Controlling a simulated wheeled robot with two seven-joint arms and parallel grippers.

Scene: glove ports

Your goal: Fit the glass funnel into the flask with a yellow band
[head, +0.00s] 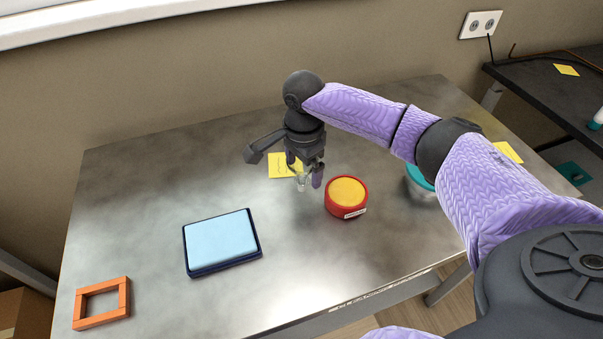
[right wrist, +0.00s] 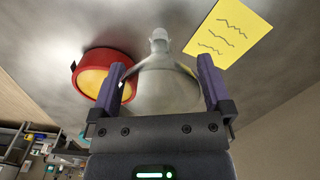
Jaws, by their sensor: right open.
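A clear glass piece, which looks like the glass funnel (right wrist: 166,88), shows in the right wrist view with its narrow end toward the top of the picture. It lies between the fingers of my right gripper (right wrist: 160,68), which are open with a gap on both sides. In the head view my right gripper (head: 305,171) points down over the table's middle, and a small part of the glass (head: 301,182) shows by its fingertips. I see no flask with a yellow band. My left gripper is not in view.
A red round container with a yellow top (head: 346,194) stands close right of the gripper. A yellow note (head: 281,166) lies behind it. A blue pad (head: 221,241) and an orange frame (head: 101,303) lie left. A teal-rimmed clear thing (head: 417,178) is partly hidden by my right arm.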

